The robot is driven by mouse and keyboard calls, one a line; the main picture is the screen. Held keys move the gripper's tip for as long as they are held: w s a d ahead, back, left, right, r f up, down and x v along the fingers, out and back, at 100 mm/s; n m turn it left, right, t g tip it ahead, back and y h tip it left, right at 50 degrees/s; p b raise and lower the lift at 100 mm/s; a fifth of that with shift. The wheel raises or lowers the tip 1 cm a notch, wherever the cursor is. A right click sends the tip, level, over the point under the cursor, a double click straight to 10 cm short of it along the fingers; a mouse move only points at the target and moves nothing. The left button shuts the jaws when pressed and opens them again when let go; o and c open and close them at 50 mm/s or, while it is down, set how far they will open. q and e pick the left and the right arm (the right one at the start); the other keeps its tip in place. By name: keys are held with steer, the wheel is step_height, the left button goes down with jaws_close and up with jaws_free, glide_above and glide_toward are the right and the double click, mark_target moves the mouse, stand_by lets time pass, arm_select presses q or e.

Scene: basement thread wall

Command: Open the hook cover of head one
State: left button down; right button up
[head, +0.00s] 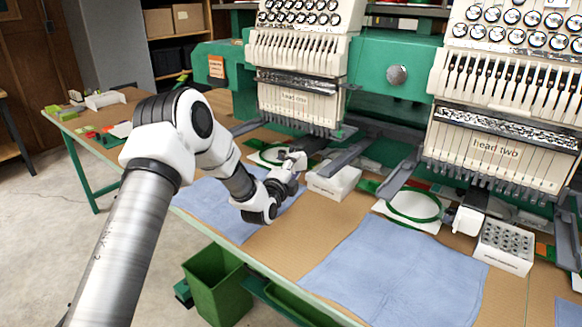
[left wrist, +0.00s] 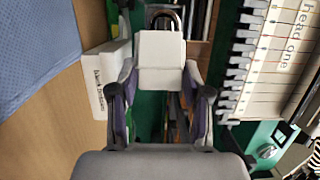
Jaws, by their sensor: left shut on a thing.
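Head one (head: 294,97) is the left embroidery head, with its name on the cream needle case. Its name also shows at the right of the left wrist view (left wrist: 294,38). My left gripper (head: 290,175) is low under head one, between the green hoop and a white box. In the left wrist view my left gripper (left wrist: 160,85) is shut on a small white block, which looks like the hook cover (left wrist: 160,48). A metal loop shows just beyond it. In the head view the cover (head: 298,158) is partly hidden by the fingers. I cannot tell how far it is turned.
A white box (head: 335,181) stands just right of the gripper. A green hoop (head: 268,155) lies left of it. Grey machine arms (head: 348,153) and the needle row hang close by. Blue cloth (head: 212,208) covers the table front; a green bin (head: 217,288) stands below.

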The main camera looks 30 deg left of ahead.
mark_target(306, 163)
arm_select(q)
steer(key=shift+w+d+n+g+y, duration=0.15)
steer(key=shift+d+n+y, duration=0.25)
steer(key=shift+y, duration=0.2)
steer(key=shift+d+n+g+y, duration=0.15)
steer(key=shift+d+n+y, duration=0.2)
steer(key=shift+y, duration=0.25)
steer(key=n+y, duration=0.1)
steer(key=d+g+y+p, duration=0.1)
steer(key=n+y, duration=0.1)
steer(key=shift+w+d+n+g+y, duration=0.15)
steer(key=shift+w+n+g+y, duration=0.15)
steer(key=shift+n+g, duration=0.1)
steer(key=n+g+y, duration=0.1)
steer(key=d+n+g+y+p, duration=0.1)
steer(key=shift+w+y, duration=0.4)
steer(key=shift+w+d+n+g+y+p, duration=0.15)
steer(key=shift+n+g+y, duration=0.35)
steer(key=shift+w+d+n+g+y+p, duration=0.1)
steer(key=shift+w+n+g+y+p, duration=0.05)
steer(key=shift+n+g+y, duration=0.35)
steer(key=c, duration=0.9)
jaws_free()
steer(key=shift+w, duration=0.1)
